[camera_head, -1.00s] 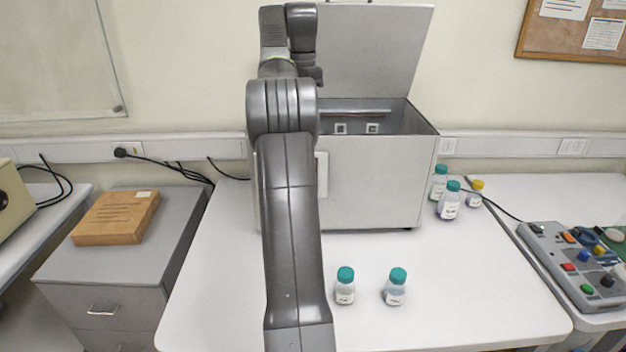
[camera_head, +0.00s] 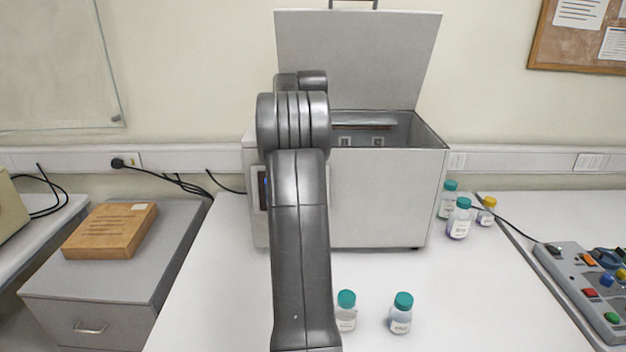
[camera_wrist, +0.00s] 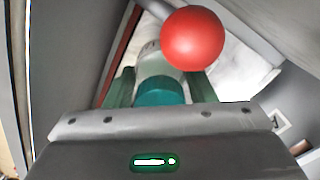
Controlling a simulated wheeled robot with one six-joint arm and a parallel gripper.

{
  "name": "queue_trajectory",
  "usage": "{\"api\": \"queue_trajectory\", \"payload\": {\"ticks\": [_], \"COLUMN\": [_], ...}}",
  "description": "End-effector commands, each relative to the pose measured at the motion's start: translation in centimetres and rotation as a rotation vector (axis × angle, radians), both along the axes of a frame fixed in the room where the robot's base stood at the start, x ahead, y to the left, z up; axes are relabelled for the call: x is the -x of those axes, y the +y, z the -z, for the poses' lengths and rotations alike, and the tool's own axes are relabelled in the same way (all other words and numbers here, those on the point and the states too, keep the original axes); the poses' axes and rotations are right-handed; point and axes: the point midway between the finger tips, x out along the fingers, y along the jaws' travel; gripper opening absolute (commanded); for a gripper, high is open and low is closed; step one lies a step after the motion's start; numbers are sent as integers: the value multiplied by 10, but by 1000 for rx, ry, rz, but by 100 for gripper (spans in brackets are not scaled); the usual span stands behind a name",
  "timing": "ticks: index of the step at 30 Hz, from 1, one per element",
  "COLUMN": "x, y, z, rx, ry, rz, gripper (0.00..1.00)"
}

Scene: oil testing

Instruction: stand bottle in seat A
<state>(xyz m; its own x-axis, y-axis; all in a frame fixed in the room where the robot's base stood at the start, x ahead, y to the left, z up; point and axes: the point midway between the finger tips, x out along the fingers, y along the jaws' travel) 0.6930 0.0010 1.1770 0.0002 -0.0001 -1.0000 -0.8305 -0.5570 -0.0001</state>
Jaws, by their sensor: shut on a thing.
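My gripper (camera_wrist: 160,88) shows in the wrist view, shut on a bottle (camera_wrist: 152,66) with a teal cap. The cap is toward the camera and the bottle's body points away into the open box (camera_head: 385,205). A red ball (camera_wrist: 192,38) covers part of the bottle's right side. In the head view my arm hides the gripper and the held bottle. Two small pale square marks (camera_head: 377,142) show on the box's inner back wall. I cannot tell which spot is seat A, nor whether the bottle touches anything.
The box's lid (camera_head: 360,55) stands open. Two teal-capped bottles (camera_head: 346,310) (camera_head: 401,313) stand on the table in front. Two teal-capped bottles (camera_head: 459,219) and a yellow-capped bottle (camera_head: 487,212) stand right of the box. A control panel (camera_head: 590,280) sits at far right.

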Motion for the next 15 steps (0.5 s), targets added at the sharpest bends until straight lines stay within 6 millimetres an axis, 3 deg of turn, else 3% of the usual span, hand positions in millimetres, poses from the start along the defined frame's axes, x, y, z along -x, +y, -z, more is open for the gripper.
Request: {"api": "queue_trajectory", "payload": {"ticks": [15], "x": [0], "y": [0], "z": [51], "rx": [0], "ry": [-1], "rz": [0], "gripper": [21]}}
